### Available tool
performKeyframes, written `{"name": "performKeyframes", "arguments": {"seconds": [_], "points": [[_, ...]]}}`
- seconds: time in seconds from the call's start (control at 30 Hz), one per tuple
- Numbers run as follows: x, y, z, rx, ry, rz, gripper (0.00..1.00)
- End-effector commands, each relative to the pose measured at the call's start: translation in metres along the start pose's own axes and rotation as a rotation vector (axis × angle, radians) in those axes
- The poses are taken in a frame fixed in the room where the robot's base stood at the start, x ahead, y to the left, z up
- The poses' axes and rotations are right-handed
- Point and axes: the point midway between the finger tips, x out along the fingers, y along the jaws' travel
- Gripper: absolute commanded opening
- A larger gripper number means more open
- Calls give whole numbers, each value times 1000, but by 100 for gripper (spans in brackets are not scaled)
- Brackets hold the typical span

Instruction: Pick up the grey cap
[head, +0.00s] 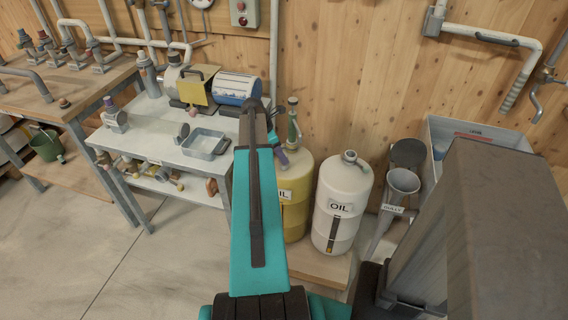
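A grey cap (349,157) sits on top of the white oil can (338,205), right of my arm. The can stands upright on a low wooden platform by the wall. My teal arm reaches up through the middle of the view and covers part of the yellow oil can (296,185).
A grey funnel (403,181) and a pale crate (470,130) stand right of the white can. A metal bench (150,140) at left holds a small tray (205,144), a small round grey part (182,132) and machine parts. A wooden workbench (60,105) stands farther left. The floor at left is clear.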

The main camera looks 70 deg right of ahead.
Motion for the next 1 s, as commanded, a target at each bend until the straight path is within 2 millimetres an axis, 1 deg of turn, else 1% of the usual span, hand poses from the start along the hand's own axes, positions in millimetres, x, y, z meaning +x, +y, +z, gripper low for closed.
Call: {"name": "performKeyframes", "arguments": {"seconds": [0.3,0.4,0.53,1.0], "points": [[34,0,-1,0,0,-2,47],[40,0,-1,0,0,-1,47],[42,0,-2,0,0,-1,47],[42,0,-2,-1,0,0,47]]}}
